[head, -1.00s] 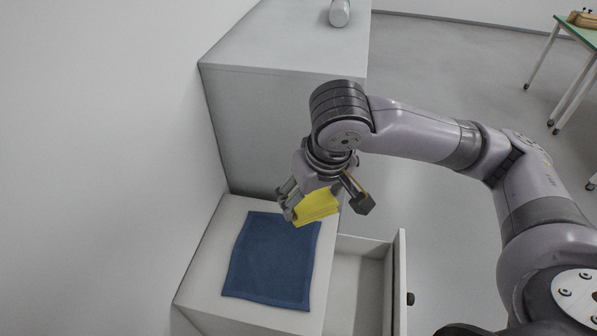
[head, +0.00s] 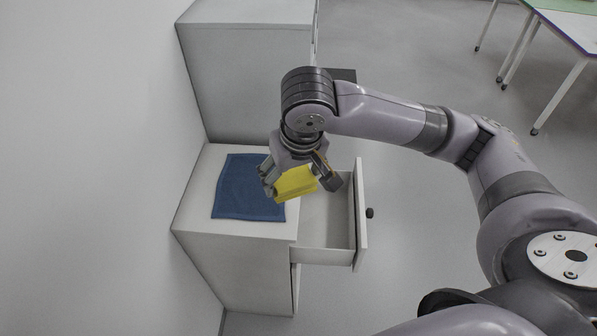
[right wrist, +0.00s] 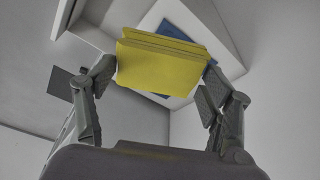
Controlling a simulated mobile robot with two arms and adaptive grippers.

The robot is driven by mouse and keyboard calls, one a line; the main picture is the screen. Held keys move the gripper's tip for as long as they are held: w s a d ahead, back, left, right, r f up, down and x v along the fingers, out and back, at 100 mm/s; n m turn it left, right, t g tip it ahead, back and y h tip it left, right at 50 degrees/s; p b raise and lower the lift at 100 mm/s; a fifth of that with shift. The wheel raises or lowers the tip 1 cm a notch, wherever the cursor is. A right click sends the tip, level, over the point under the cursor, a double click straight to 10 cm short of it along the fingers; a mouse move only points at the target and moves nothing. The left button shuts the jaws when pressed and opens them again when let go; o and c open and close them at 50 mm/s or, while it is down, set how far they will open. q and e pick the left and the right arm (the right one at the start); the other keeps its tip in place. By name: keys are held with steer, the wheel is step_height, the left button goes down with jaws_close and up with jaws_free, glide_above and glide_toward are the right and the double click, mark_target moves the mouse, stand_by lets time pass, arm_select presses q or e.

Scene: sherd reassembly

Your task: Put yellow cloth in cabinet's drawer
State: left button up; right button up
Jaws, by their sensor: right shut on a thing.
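The folded yellow cloth (head: 295,184) is held in my right gripper (head: 298,182), which is shut on it. In the head view the cloth appears over the border between the cabinet top (head: 197,190) and the open drawer (head: 325,254). The right wrist view shows the cloth (right wrist: 160,66) between the two fingers of the right gripper (right wrist: 155,75). The drawer is pulled out to the right and its visible inside looks empty; the gripper and cloth hide part of it. My left gripper is not in view.
A blue cloth (head: 245,190) lies flat on the cabinet top. A taller grey cabinet (head: 250,85) stands behind, and a white wall is on the left. The drawer front has a dark knob (head: 369,212). A table (head: 570,20) stands far right, with clear floor between.

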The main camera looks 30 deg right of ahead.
steer(key=w+d+f+m+h+p, duration=0.1)
steer(key=w+d+f+m+p, duration=0.35)
steer(key=f+p, duration=0.5)
steer(key=s+d+f+b, duration=0.1)
steer(key=f+b, duration=0.4)
steer(key=f, duration=0.5)
steer(key=s+d+f+b, duration=0.1)
steer(key=d+f+b, duration=0.3)
steer(key=f, duration=0.6)
steer(key=shift+s+f+m+g+b, duration=0.35)
steer(key=shift+m+b, duration=0.1)
steer(key=shift+b, duration=0.55)
steer(key=b+x, duration=0.2)
steer(key=b, duration=0.1)
steer(key=s+b+x, duration=0.1)
steer(key=b+x, duration=0.3)
steer(key=b, duration=0.1)
steer(key=shift+s+a+f+b, duration=0.2)
steer(key=shift+a+f+b, duration=0.1)
steer(key=shift+f, duration=0.1)
steer(key=shift+f, duration=0.55)
steer(key=o, duration=1.2)
